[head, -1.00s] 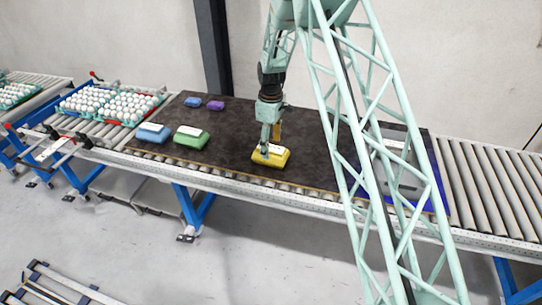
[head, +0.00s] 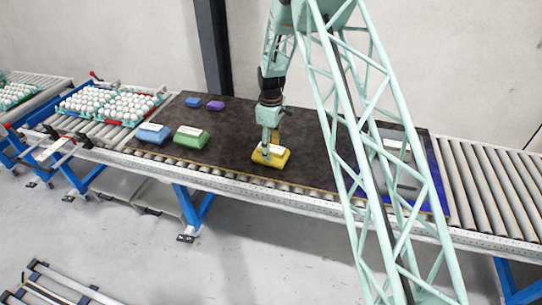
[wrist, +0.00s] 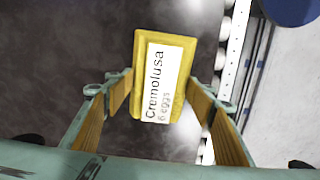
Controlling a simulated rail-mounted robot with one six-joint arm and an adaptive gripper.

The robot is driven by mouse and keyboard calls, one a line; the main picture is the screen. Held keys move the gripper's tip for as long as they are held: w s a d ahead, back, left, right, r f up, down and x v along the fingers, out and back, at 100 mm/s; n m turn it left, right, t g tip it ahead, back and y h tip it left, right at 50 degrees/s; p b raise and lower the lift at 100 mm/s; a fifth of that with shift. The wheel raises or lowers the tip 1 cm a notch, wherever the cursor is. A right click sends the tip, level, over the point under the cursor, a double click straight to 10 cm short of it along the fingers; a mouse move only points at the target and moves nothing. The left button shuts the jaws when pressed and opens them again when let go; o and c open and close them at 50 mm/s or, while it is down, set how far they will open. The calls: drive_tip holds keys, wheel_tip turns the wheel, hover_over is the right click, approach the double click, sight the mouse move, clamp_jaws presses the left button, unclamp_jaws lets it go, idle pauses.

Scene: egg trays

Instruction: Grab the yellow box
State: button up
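The yellow box (head: 279,159) lies near the front edge of the dark mat. My gripper (head: 271,144) points down at it from above. In the wrist view the box (wrist: 141,65) has a white label reading "Cremolusa 6 eggs". My two fingers (wrist: 160,95), with wooden-looking pads, stand on either side of the box, and their tips seem to meet its sides. The box rests on the mat, with no visible gap below it.
A green box (head: 195,142) and a blue box (head: 152,138) lie left of it. A small blue box (head: 193,102) and a purple box (head: 215,106) lie farther back. A grey tray (head: 408,178) is at right, partly behind my arm's lattice. Egg trays (head: 130,122) stand far left.

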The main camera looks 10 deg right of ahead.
drive_tip(key=c, duration=0.6)
drive_tip(key=shift+o, duration=0.2)
drive_tip(key=shift+r, duration=0.1)
drive_tip(key=shift+r, duration=1.5)
drive_tip(key=shift+s+r, duration=0.1)
drive_tip(key=shift+r, duration=0.1)
drive_tip(key=s+r, duration=0.1)
drive_tip(key=s, duration=1.4)
drive_tip(key=shift+s+r, duration=0.2)
drive_tip(key=shift+s, duration=0.2)
